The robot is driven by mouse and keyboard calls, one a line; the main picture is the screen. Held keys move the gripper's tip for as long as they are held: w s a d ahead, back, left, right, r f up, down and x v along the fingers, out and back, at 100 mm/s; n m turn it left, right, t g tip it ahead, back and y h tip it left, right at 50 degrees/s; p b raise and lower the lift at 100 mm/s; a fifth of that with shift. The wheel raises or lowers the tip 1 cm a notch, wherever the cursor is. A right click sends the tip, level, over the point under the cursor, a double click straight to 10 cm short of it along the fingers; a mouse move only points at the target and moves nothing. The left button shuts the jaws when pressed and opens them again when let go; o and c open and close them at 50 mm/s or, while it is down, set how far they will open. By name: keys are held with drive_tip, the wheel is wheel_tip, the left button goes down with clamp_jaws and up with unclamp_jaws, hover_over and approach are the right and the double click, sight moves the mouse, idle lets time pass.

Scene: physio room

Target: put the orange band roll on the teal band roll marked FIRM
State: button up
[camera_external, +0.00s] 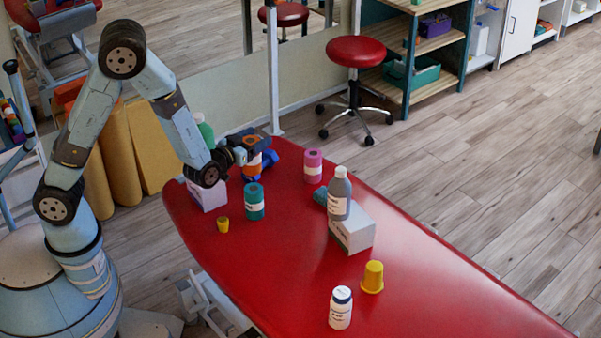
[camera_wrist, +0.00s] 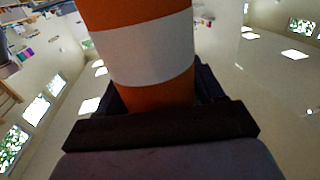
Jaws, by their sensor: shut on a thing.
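The orange band roll (camera_external: 252,168) with a white label is in my gripper (camera_external: 254,144), at the far left end of the red table. In the wrist view the orange roll (camera_wrist: 140,50) stands large between the dark jaws (camera_wrist: 160,110), which are shut on it. I cannot tell from these views how far its lower end is from the table. A teal band roll (camera_external: 253,203) with a white label stands upright on the table, in front of and below my gripper. Its label is too small to read.
Near the teal roll are a small yellow cup (camera_external: 223,225), a lilac box (camera_external: 208,196), a blue object (camera_external: 269,160) and a pink roll (camera_external: 312,166). A grey bottle (camera_external: 339,196), white box (camera_external: 352,232), yellow cup (camera_external: 372,277) and white bottle (camera_external: 340,309) stand further right.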

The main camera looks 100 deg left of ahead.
sight(256, 158)
drive_tip(key=shift+f, duration=3.4)
drive_tip(key=shift+f, duration=0.1)
drive_tip(key=o, duration=1.7)
drive_tip(key=shift+c, duration=0.2)
drive_tip(key=v, duration=0.7)
drive_tip(key=shift+d, duration=0.2)
drive_tip(key=shift+s, duration=0.1)
